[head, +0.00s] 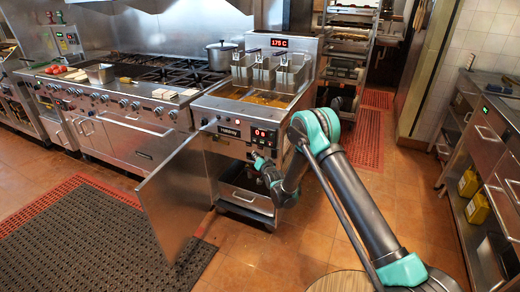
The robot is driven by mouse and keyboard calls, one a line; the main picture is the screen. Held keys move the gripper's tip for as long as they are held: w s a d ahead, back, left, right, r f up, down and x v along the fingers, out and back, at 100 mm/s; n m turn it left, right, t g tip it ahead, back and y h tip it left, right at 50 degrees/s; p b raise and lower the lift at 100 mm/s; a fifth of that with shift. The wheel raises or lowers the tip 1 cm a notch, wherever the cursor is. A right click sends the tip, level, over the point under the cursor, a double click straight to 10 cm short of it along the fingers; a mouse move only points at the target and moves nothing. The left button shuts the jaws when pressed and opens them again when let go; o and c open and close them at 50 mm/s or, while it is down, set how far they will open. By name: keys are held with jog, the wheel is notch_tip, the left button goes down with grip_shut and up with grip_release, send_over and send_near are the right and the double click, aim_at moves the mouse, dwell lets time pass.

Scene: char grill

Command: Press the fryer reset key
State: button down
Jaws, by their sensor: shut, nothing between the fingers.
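The fryer (228,108) is a steel unit in the middle of the head view, with a red "175 C" display (279,42) above its baskets. Its front control panel (229,131) carries a red-lit readout (260,133) and dark buttons to the right. My gripper (255,156) is shut and empty, small in the view, at the fryer's front just below the readout. I cannot tell whether it touches the fryer. No reset key can be picked out for certain; my arm covers part of the lower right of the fryer front.
The fryer's cabinet door (178,198) stands open, jutting toward the camera. A range (130,100) with a steel pot (222,55) is on the left. A dark floor mat (85,235) lies at front left.

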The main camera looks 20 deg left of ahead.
jog(key=shift+w+d, duration=0.1)
jog(key=shift+w, duration=1.45)
jog(key=shift+w, duration=0.15)
jog(key=shift+w+d, duration=0.1)
jog(key=shift+w, duration=0.2)
jog(key=shift+w, duration=0.35)
dwell(0.9)
jog(key=shift+s, duration=0.8)
jog(key=shift+s+a, duration=0.15)
jog(key=shift+s, duration=1.1)
jog(key=shift+s+a, duration=0.1)
jog(key=shift+s, duration=1.15)
